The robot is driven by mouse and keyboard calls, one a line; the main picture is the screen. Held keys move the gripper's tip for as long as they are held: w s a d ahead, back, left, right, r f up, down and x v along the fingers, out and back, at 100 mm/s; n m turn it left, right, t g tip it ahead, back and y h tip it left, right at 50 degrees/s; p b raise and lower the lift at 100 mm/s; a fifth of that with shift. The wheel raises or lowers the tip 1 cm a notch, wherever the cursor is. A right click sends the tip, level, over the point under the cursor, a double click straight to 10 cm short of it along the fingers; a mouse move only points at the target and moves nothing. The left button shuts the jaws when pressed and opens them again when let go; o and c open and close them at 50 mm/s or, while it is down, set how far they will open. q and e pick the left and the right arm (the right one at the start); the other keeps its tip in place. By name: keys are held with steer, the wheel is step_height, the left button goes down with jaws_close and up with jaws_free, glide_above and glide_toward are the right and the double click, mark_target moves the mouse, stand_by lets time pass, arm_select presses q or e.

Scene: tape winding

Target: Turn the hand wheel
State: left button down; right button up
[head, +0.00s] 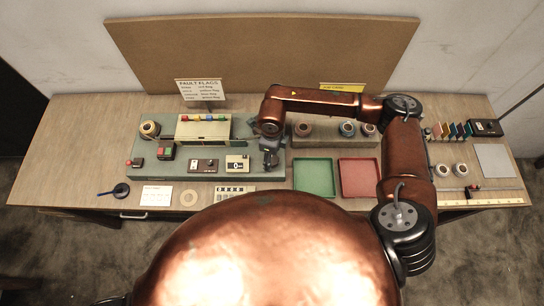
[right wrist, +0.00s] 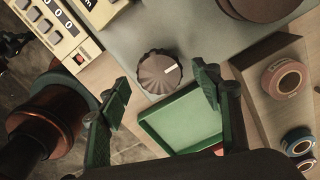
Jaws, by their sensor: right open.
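The hand wheel (right wrist: 158,73) is a brown fluted knob with a white mark on its face. It sits at the edge of the grey-green machine base (right wrist: 190,35) in the right wrist view. My right gripper (right wrist: 163,82) is open, its two green fingers apart with the wheel in the gap between them. The fingers appear nearer the camera than the wheel, and I see no contact. In the head view, my right gripper (head: 269,160) points down over the right end of the machine base (head: 225,171) and covers the wheel. My left gripper is not in view.
A green tray (head: 314,177) and a red tray (head: 358,178) lie right of the machine. Tape rolls (head: 347,129) stand on a rack behind them. A counter box (head: 237,163) is just left of the gripper.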

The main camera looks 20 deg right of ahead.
step_height(320, 180, up, 11)
stand_by(0.3)
steer(key=shift+f, duration=0.1)
stand_by(1.2)
